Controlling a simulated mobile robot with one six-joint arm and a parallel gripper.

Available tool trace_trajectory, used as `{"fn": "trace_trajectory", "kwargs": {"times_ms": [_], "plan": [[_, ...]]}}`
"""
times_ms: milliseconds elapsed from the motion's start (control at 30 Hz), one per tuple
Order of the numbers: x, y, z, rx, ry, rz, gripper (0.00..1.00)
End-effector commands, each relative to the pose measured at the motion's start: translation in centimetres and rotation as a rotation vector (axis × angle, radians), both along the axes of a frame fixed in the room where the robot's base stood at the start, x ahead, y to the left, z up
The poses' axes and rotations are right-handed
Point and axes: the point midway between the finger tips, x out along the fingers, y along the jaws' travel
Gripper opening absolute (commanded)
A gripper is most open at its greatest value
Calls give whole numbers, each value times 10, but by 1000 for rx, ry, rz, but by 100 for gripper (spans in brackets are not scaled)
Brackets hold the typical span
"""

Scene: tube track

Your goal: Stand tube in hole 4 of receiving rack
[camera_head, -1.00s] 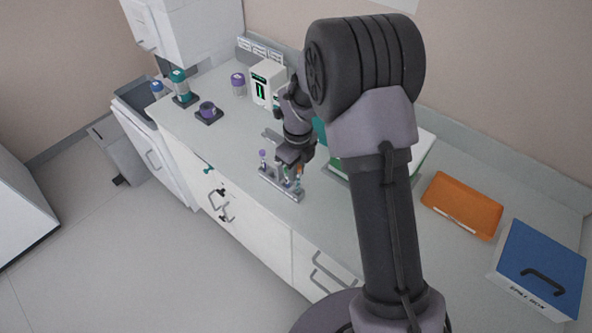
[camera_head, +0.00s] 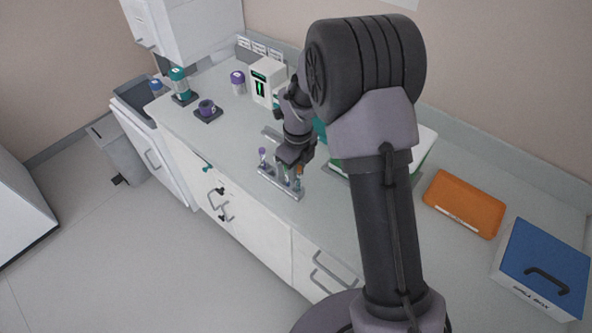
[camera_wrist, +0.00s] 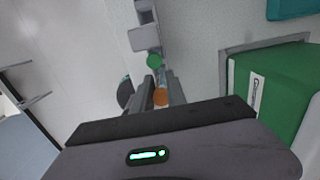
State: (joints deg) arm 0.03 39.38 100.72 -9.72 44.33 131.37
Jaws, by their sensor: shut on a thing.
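A grey rack (camera_head: 268,178) lies along the counter's front edge in the head view, below my gripper (camera_head: 292,163). A purple-capped tube (camera_head: 262,153) stands upright at its left end. An orange-capped tube (camera_head: 299,171) shows at the right, beside my fingers. In the wrist view my gripper (camera_wrist: 160,88) is shut, with the orange cap (camera_wrist: 160,97) between its fingers. A green-capped tube (camera_wrist: 154,61) stands just beyond the fingertips, along the rack (camera_wrist: 145,38). The lower end of the orange-capped tube is hidden, so I cannot tell how deep it sits. Hole numbers are not readable.
A green-and-white box (camera_wrist: 285,90) stands close by the gripper. An orange tray (camera_head: 463,204) and a blue-lidded box (camera_head: 545,262) are at the right. A white device (camera_head: 267,80) and purple-lidded jar (camera_head: 238,82) stand at the back.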

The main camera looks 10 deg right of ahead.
Motion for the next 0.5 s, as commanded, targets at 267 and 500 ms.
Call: {"fn": "trace_trajectory", "kwargs": {"times_ms": [267, 500], "plan": [[0, 0, -9, 0, 0, 0, 0], [0, 0, -14, 0, 0, 0, 0]]}}
